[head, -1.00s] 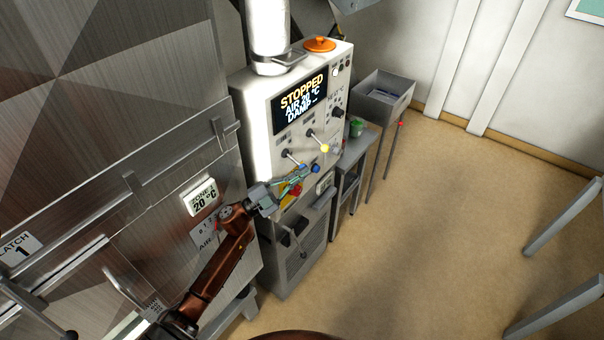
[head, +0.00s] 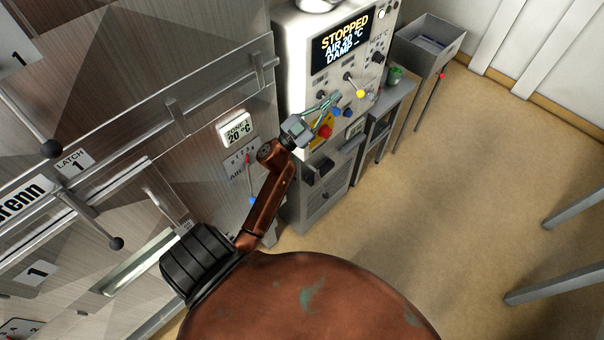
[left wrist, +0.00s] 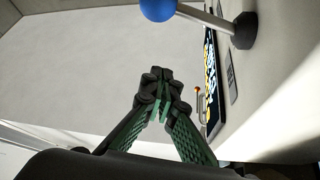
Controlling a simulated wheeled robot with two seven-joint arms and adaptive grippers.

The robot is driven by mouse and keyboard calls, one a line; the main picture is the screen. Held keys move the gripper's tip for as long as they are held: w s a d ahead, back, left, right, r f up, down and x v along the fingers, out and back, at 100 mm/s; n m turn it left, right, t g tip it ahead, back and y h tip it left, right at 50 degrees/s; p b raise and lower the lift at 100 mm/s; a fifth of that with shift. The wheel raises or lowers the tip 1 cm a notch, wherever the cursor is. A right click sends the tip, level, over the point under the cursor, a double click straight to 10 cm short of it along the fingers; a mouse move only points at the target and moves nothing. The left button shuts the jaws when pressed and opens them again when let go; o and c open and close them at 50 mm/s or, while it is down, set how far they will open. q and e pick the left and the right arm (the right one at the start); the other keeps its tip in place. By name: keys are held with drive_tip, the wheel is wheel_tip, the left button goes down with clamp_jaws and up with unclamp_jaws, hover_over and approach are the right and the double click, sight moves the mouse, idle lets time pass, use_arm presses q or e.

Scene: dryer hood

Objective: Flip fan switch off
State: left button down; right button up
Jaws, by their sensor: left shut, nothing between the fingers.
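The control panel (head: 296,60) carries a lever with a yellow ball (head: 360,93) and, left of and below it, a lever with a blue ball (head: 337,112). The labels are too small to read, so I cannot tell which is the fan switch. The display (head: 341,38) reads STOPPED. My left gripper (head: 336,98) is shut and empty, its tips close by the blue ball in the head view. In the left wrist view the shut fingertips (left wrist: 160,82) are apart from the blue ball (left wrist: 158,8), which sits at the top edge. My right gripper is not in view.
A red button (head: 326,131) on a yellow plate sits below the levers. The steel oven front (head: 215,75) with latches fills the left. A side table with a green cup (head: 395,75) and a grey bin (head: 430,45) stand right.

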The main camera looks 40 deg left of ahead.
use_arm(q)
drive_tip(key=s+a+f+b, duration=0.1)
drive_tip(key=s+f+b, duration=0.15)
drive_tip(key=s, duration=0.75)
drive_tip(key=w+a+f+n+g+y+b, duration=0.1)
drive_tip(key=a+f+n+g+y, duration=0.1)
drive_tip(key=a+f+n+y, duration=0.45)
drive_tip(key=w+a+f+n+g+y+b, duration=0.1)
drive_tip(key=w+f+g+y, duration=0.15)
drive_tip(key=f, duration=0.75)
drive_tip(key=s+f+g+b, duration=0.1)
drive_tip(key=s+f+g, duration=0.1)
drive_tip(key=f, duration=0.8)
drive_tip(key=s+f+n+g+y, duration=0.1)
drive_tip(key=s+f+g, duration=0.1)
drive_tip(key=f, duration=0.7)
drive_tip(key=shift+f+g+b, duration=0.35)
drive_tip(key=shift+f+g, duration=0.05)
drive_tip(key=shift+g, duration=0.15)
drive_tip(key=shift+s+d, duration=0.1)
